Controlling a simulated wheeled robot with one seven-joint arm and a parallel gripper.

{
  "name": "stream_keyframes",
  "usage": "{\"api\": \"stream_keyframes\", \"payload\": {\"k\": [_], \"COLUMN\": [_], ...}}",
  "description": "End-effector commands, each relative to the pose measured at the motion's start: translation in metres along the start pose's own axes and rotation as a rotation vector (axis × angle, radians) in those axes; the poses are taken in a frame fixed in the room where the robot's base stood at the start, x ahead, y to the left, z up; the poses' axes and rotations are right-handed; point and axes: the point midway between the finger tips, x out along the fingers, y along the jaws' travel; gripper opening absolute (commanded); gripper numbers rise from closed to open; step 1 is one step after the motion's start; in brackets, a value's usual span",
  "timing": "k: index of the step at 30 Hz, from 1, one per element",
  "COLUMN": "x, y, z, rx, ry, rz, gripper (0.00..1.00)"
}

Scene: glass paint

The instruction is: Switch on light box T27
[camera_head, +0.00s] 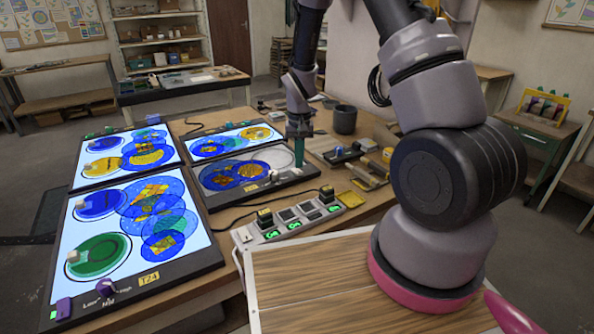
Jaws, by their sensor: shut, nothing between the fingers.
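Several flat light boxes with dark frames lie on the table. The near-left box (205,257) bears a yellow tag reading T24 and has a purple knob (105,287) on its front edge. The near-right box (222,200) has a yellow tag too small to read, so I cannot tell which box is T27. The far-left and far-right panels look lit.
A power strip (291,219) with plugs and green-lit switches lies in front of the near-right box. Blue, green and yellow glass discs cover the panels. A dark cup (345,119), a yellow tray (353,199) and small tools crowd the table right of my gripper.

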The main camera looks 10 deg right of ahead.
Motion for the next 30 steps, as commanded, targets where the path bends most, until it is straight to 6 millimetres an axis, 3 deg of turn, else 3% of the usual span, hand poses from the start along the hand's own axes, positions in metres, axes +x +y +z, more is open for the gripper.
{"api": "stream_keyframes", "payload": {"k": [30], "x": [0.012], "y": [0.000], "z": [0.000], "rx": [0.000], "ry": [0.000], "rz": [0.000], "gripper": [0.00]}}
